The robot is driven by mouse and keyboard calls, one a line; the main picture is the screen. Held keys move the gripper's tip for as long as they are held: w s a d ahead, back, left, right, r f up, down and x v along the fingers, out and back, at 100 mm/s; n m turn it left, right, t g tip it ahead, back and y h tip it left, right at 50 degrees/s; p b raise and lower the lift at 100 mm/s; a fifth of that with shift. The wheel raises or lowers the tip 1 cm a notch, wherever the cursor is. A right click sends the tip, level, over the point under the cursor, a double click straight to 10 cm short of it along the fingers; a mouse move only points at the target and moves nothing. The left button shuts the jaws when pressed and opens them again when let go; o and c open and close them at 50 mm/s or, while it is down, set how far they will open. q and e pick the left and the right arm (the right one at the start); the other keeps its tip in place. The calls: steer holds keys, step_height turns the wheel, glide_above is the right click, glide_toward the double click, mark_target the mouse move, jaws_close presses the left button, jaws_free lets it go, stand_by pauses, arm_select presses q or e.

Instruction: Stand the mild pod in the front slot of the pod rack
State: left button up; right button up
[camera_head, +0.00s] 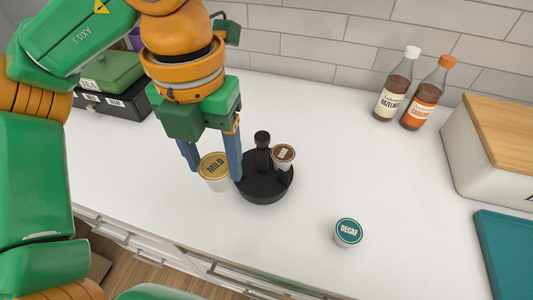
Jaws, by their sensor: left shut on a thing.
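The mild pod (214,168) has a gold lid reading MILD and a pale cup. My left gripper (213,172) is shut on it, one blue finger on each side, with the lid facing up. The pod is just left of the black round pod rack (264,194); whether it is clear of the counter is hard to tell. The rack has a central post with a knob. A brown-lidded pod (283,154) stands at the rack's back right. The rack's front left is partly hidden by a finger, and no pod shows at its front. My right gripper is not in view.
A teal-lidded decaf pod (348,232) stands on the white counter (310,215) at right front. Two syrup bottles (393,88) (426,95), a wood-lidded bin (488,145) and a teal mat (508,253) are farther right. A dark labelled box (117,106) and green tea tin (112,71) stand behind my left arm.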

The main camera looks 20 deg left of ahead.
arm_select(q)
steer(key=w+d+f, duration=0.1)
steer(key=w+f, duration=0.1)
steer(key=w+d+f+p, duration=0.1)
steer(key=w+f, duration=0.1)
steer(key=w+d+f, duration=0.1)
steer(key=w+f, duration=0.1)
steer(key=shift+w+d+f+p, duration=0.15)
steer(key=shift+w+d+p, duration=0.1)
steer(key=shift+p, duration=0.05)
steer(key=f+p, duration=0.1)
steer(key=f, duration=0.2)
steer(key=shift+w+a+f+p, duration=0.1)
steer(key=shift+w+f+p, duration=0.1)
steer(key=shift+f+p, duration=0.15)
steer(key=shift+f+b, duration=0.25)
steer(key=shift+b, duration=0.2)
steer(key=o, duration=1)
steer(key=shift+r, duration=0.1)
